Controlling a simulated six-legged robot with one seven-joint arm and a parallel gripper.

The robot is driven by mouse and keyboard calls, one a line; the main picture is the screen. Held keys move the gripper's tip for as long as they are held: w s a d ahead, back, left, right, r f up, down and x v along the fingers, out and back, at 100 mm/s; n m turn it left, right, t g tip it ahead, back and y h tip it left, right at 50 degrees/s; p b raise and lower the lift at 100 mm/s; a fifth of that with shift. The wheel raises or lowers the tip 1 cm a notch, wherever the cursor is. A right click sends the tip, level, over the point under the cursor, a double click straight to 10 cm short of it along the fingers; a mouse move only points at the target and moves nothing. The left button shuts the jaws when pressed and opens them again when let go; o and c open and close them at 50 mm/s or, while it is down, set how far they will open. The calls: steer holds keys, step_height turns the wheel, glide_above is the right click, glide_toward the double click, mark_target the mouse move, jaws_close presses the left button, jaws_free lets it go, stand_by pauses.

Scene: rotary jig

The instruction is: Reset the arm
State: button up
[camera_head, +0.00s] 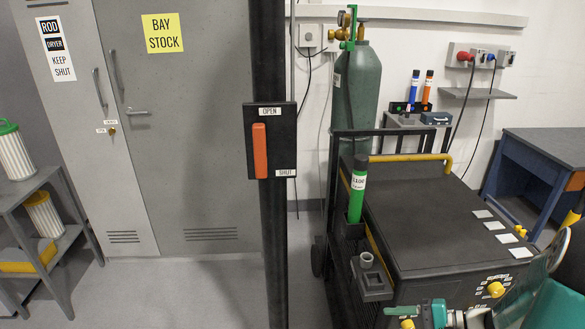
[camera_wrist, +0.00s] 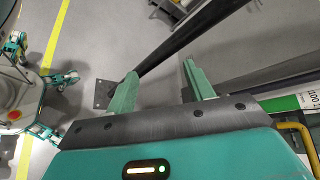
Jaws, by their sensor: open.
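My gripper (camera_wrist: 160,69) shows in the wrist view with its two green fingers apart and nothing held between them. A dark post (camera_wrist: 190,32) runs behind the fingers, down to a base plate (camera_wrist: 103,93) on the floor. In the head view, teal parts of my arm show at the lower right, over the near end of the cart; I cannot make out the gripper's fingers there. The same view shows the dark post (camera_head: 267,230) upright in the middle, bearing a black switch plate with an orange handle (camera_head: 260,150) between the labels OPEN and SHUT.
A black cart (camera_head: 425,215) with a yellow rail stands at the right, with a green tube (camera_head: 357,190) at its side and a gas cylinder (camera_head: 357,90) behind. Grey lockers (camera_head: 190,130) and a shelf (camera_head: 30,185) are at the left. Floor left of the post is clear.

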steer(key=s+a+r+n+h, duration=0.4)
steer(key=a+r+n+h, duration=0.1)
steer(key=r, duration=0.4)
steer(key=s+a+r+n+h, duration=0.4)
steer(key=a+r+n+h, duration=0.1)
steer(key=r+n+h, duration=0.1)
step_height(320, 180, up, 3)
steer(key=shift+s+f+n+h, duration=0.15)
steer(key=shift+s+n+h, duration=0.15)
steer(key=shift+h, duration=0.4)
steer(key=shift+d, duration=0.2)
